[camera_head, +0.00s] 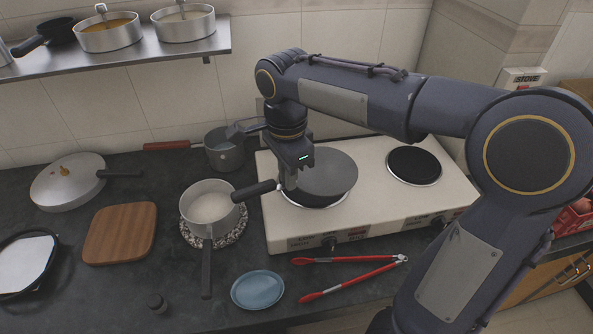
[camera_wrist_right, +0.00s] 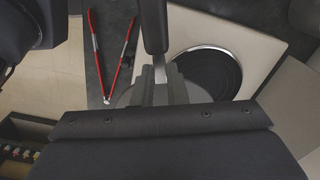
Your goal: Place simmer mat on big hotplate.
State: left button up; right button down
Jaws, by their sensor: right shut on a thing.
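The simmer mat is a flat grey disc (camera_head: 330,173) with a dark handle (camera_head: 254,190) pointing left. It is over the big hotplate (camera_head: 313,205), whose dark surface and bright rim show below its front edge. I cannot tell whether the disc touches the plate. My right gripper (camera_head: 290,183) is shut on the mat near where the handle meets the disc. In the right wrist view the mat's handle (camera_wrist_right: 153,28) runs up from my right gripper (camera_wrist_right: 165,92), and the disc is mostly hidden. My left gripper is not in view.
The small hotplate (camera_head: 414,165) is bare. Red tongs (camera_head: 350,275) and a blue dish (camera_head: 257,289) lie in front of the stove (camera_head: 385,212). A saucepan (camera_head: 209,207), a wooden board (camera_head: 120,232) and a lidded pan (camera_head: 68,182) stand left. A shelf (camera_head: 150,50) holds pots.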

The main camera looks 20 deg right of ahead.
jog(key=w, duration=0.1)
jog(key=w+d+f, duration=0.2)
jog(key=w, duration=0.1)
jog(key=shift+d, duration=0.15)
jog(key=w+f, duration=0.1)
jog(key=w+d+f, duration=0.1)
jog(key=w+f, duration=0.1)
jog(key=w+d+f, duration=0.1)
jog(key=f, duration=0.1)
jog(key=shift+w+d+f+p, duration=0.15)
jog(key=shift+d+p, duration=0.05)
jog(key=shift+p, duration=0.2)
jog(key=shift+w+d+f, duration=0.1)
jog(key=shift+w+f, duration=0.1)
jog(key=shift+f, duration=0.1)
jog(key=shift+w+f, duration=0.1)
jog(key=shift+f, duration=1.6)
jog(key=shift+f, duration=0.1)
jog(key=c, duration=1.5)
grip_release()
jog(key=shift+o, duration=0.2)
